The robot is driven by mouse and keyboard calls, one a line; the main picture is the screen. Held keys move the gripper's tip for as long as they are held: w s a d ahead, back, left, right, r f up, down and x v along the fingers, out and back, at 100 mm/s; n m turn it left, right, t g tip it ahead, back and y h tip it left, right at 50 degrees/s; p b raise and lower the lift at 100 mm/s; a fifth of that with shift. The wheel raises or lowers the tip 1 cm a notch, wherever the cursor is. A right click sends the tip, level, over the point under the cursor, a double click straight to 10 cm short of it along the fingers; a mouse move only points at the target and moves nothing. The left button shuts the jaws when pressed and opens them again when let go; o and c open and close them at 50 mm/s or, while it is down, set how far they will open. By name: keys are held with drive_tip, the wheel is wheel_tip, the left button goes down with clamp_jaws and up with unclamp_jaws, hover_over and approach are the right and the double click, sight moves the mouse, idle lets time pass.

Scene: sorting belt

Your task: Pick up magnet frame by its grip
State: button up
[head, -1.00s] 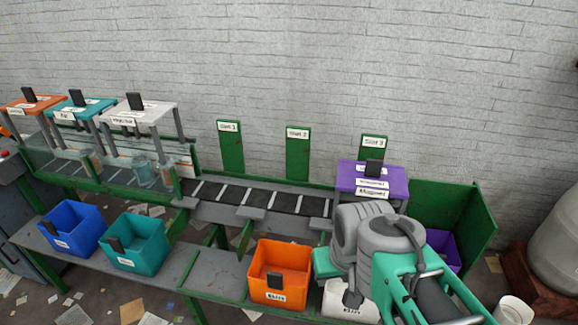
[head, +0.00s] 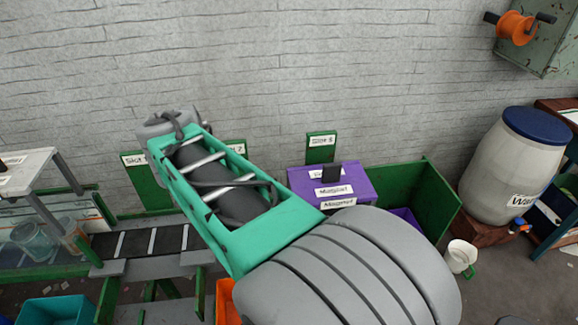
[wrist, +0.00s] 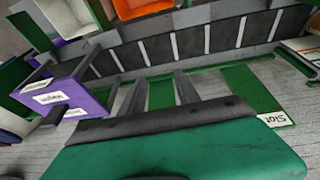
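The magnet frame (head: 297,184) is a purple stand with "Magnet" labels, standing at the belt's right end in the head view. Its black grip (head: 331,172) stands upright on its top. In the wrist view the frame (wrist: 75,87) is at the left, tilted in the picture, with the dark grip (wrist: 52,117) sticking out from its top. My gripper (wrist: 161,82) shows two dark fingers with a gap between them and nothing in it. The frame and grip lie to the left of the fingers, apart from them. In the head view my arm hides the gripper.
The belt (head: 135,243) runs left of the frame. Green slot posts (head: 320,147) stand behind it against the wall. An orange bin (wrist: 145,8) shows in the wrist view. A green-walled bay (head: 430,195), a barrel (head: 515,165) and a white mug (head: 460,256) are at the right.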

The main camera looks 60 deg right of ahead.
drive_tip(key=s+d+r+m+g+h, duration=0.1)
drive_tip(key=s+d+r+m+g, duration=0.15)
drive_tip(key=d+m, duration=0.7)
drive_tip(key=m+g, duration=0.3)
drive_tip(key=m, duration=0.5)
approach(330, 164)
wheel_tip(330, 164, down, 4)
drive_tip(key=d, duration=0.2)
drive_tip(key=shift+y, duration=0.4)
drive_tip(key=x, duration=0.4)
drive_tip(key=s+b+x, duration=0.1)
drive_tip(key=x, duration=0.3)
drive_tip(key=shift+s+a+r, duration=0.15)
drive_tip(key=shift+a+r, duration=0.05)
clamp_jaws()
drive_tip(key=shift+r, duration=0.1)
